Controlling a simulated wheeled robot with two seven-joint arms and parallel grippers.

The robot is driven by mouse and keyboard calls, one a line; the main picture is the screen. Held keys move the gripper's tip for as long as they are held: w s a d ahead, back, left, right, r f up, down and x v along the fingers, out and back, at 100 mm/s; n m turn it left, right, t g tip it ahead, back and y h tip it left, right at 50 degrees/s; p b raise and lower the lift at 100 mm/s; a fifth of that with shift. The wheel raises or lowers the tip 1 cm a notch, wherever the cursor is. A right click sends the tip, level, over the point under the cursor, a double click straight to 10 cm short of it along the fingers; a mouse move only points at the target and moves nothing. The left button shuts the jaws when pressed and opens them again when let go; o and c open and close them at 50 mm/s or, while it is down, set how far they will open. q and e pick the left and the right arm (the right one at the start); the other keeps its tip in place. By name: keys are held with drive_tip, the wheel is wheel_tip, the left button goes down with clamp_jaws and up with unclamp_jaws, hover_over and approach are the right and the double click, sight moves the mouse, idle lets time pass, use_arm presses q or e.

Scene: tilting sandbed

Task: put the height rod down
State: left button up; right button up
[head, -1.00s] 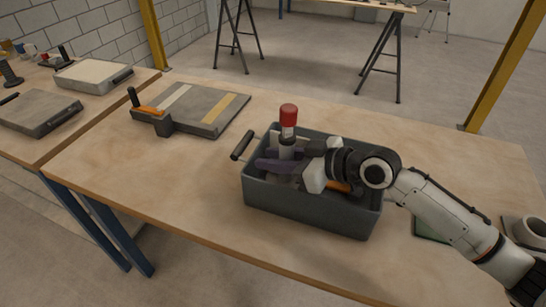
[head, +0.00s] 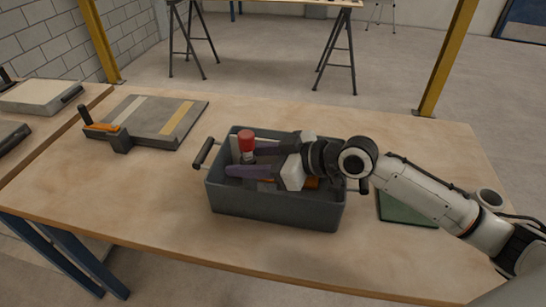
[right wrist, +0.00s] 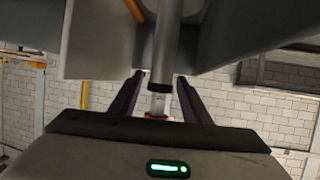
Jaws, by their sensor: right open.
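My right gripper (head: 243,161) reaches over the tote from the right. Its two purple fingers are spread apart, one on each side of the rod, just below the cap. In the right wrist view the rod (right wrist: 165,60) runs between the two dark fingers with gaps on both sides, and a bit of red shows at its end. My left gripper is not in view.
Something orange (head: 311,183) lies inside the tote. A grey board (head: 150,118) with two strips and an orange-marked handle sits at the back left. A green plate (head: 405,210) lies right of the tote, under my arm. The table front left is clear.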

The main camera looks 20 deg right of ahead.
drive_tip(key=v, duration=0.8)
drive_tip(key=shift+s+d+b, duration=0.25)
drive_tip(key=shift+b, duration=0.2)
drive_tip(key=shift+s, duration=0.1)
